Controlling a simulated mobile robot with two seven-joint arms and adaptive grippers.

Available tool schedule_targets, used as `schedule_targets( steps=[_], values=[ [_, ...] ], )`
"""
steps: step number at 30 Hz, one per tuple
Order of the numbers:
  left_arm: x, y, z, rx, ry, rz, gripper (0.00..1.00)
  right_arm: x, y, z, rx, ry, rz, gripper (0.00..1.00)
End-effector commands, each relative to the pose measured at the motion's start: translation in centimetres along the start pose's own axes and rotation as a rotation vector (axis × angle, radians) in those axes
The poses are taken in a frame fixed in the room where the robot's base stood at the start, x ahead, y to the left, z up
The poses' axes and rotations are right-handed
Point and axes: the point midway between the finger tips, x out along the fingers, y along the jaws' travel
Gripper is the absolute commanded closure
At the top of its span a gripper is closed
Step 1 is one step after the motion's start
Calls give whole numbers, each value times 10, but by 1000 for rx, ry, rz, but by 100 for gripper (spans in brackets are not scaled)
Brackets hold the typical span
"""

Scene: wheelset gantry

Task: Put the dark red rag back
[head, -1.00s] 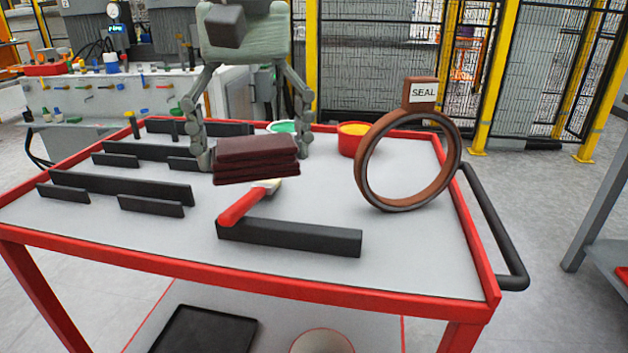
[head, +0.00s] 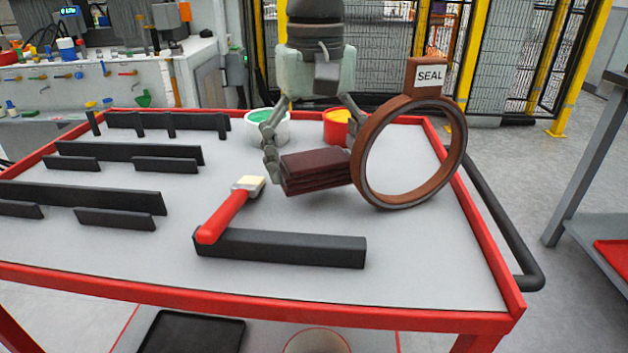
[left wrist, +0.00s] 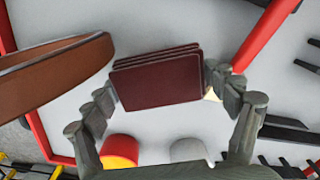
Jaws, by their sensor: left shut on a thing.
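The dark red rag (head: 317,172) is a folded stack of layers. My left gripper (head: 313,160) is shut on it, with a finger at each side; in the left wrist view the rag (left wrist: 158,82) lies between the fingertips (left wrist: 165,88). The rag appears just above the grey cart top (head: 420,255), left of the brown seal ring (head: 372,145); I cannot tell whether it touches the cart. The ring partly covers the gripper's right finger in the head view. My right gripper is out of view.
A green-topped pot (head: 268,125) and a yellow-topped red pot (head: 337,127) stand behind. Black rails (head: 95,196) fill the left. The front right of the cart is bare.

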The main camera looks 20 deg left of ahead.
Motion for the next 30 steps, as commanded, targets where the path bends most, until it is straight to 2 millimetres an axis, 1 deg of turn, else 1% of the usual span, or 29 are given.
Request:
schedule_targets(
  steps=[3,6,10,18,19,21,22,30],
  values=[
    [20,-1,0,0,-3,-4,42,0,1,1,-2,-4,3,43],
    [32,-1,1,1,-2,-2,42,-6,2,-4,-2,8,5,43],
    [33,-1,0,1,-1,0,42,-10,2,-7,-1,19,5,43],
    [37,-1,0,1,-1,-1,42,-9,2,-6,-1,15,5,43],
    [36,-1,0,0,-1,0,11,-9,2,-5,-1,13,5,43],
    [36,-1,0,0,-1,-1,2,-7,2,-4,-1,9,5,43],
    [36,-1,0,0,-1,-1,0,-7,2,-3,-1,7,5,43],
    [36,-1,0,0,-1,-1,0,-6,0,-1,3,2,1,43]
  ],
)
